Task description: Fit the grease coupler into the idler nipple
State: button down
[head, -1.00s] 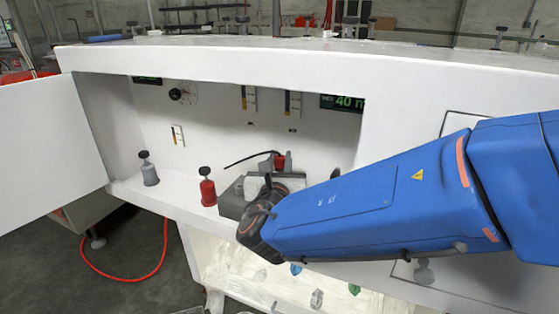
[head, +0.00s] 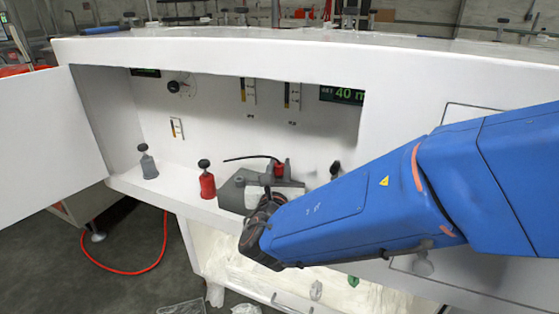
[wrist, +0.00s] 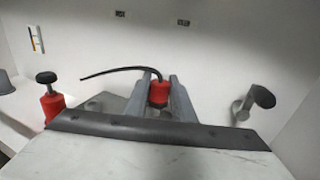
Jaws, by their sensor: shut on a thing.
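In the wrist view the two grey fingers of my gripper (wrist: 158,92) are shut on a red cylinder with a black top, which I take to be the grease coupler (wrist: 158,93). A thin black hose curves from it to the left. In the head view the coupler (head: 279,169) is a small red piece above my grey gripper (head: 280,181), inside the white recess. Its lower end is hidden. I cannot make out the idler nipple for certain in either view.
A red container (head: 207,185) and a grey container (head: 149,166), both with black knobs, stand left on the shelf. A grey fitting with a black handle (wrist: 255,102) is at right. A grey plate (head: 231,193) lies below my gripper. The open white door (head: 45,140) is at left.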

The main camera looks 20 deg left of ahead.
aim_at(279, 180)
jog(key=shift+f, duration=0.65)
jog(key=shift+f, duration=1.4)
dwell(1.1)
jog(key=c, duration=1.4)
grip_release()
jog(key=shift+c, duration=0.2)
jog(key=v, duration=1.7)
jog(key=shift+s, duration=0.2)
